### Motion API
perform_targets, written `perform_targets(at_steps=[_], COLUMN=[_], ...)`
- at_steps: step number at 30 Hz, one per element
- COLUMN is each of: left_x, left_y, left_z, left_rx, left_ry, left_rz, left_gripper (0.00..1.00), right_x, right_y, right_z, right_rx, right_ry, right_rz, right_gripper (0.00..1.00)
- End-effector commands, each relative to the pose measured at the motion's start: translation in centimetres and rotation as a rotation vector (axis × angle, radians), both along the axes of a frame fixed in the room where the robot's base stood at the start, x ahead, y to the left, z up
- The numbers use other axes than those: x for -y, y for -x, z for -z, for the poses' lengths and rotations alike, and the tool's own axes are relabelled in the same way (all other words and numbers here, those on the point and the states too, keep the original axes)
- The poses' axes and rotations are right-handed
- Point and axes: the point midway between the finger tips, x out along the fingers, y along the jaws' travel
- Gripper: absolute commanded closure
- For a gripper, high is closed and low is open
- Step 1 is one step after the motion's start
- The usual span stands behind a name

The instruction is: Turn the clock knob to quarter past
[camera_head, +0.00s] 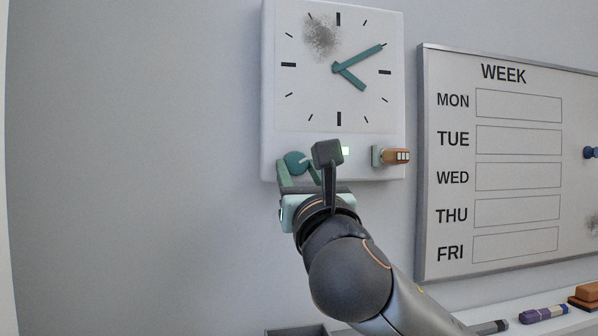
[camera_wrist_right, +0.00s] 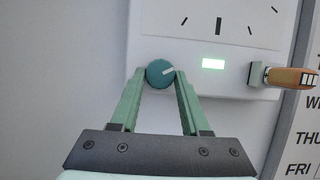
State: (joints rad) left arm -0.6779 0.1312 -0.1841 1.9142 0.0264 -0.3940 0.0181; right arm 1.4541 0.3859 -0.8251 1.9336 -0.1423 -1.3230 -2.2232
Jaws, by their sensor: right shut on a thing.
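The white wall clock (camera_head: 283,100) hangs upright in the head view, with two teal hands. The longer hand (camera_head: 362,57) points up and right, near the two o'clock mark; the shorter hand (camera_head: 352,79) points down and right. The teal round knob (camera_head: 296,160) is at the clock's lower left, and it also shows in the right wrist view (camera_wrist_right: 158,77), with a white pointer line toward the right and slightly up. My right gripper (camera_head: 300,168) is shut on the knob, one finger on each side (camera_wrist_right: 160,80). My left gripper is not in view.
A lit green display (camera_head: 346,151) and an orange-brown plug-like piece (camera_head: 396,156) sit right of the knob on the clock. A WEEK whiteboard (camera_head: 455,266) hangs to the right. Markers (camera_head: 543,314) and an eraser (camera_head: 586,292) lie on a ledge at lower right. The wall at left is bare.

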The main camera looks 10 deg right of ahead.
Motion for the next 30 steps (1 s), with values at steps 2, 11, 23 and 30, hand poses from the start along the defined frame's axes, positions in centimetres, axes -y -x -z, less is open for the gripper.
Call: perform_targets(at_steps=[2, 11, 23, 30], left_x=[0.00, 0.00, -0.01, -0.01], left_y=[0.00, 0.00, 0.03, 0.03], left_z=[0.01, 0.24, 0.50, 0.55], left_rx=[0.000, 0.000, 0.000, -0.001], left_ry=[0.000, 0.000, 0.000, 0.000], left_rz=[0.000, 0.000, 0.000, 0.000], left_gripper=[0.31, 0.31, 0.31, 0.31], right_x=[-0.02, -0.23, -0.52, -0.55], right_y=[0.01, 0.01, 0.00, -0.03], right_z=[0.01, 0.03, -0.05, -0.10], right_rx=[0.000, 0.000, 0.000, 0.001], right_ry=[-0.007, -0.131, -0.398, -0.494], right_rz=[0.000, -0.001, -0.001, 0.000], right_gripper=[1.00, 1.00, 1.00, 1.00])
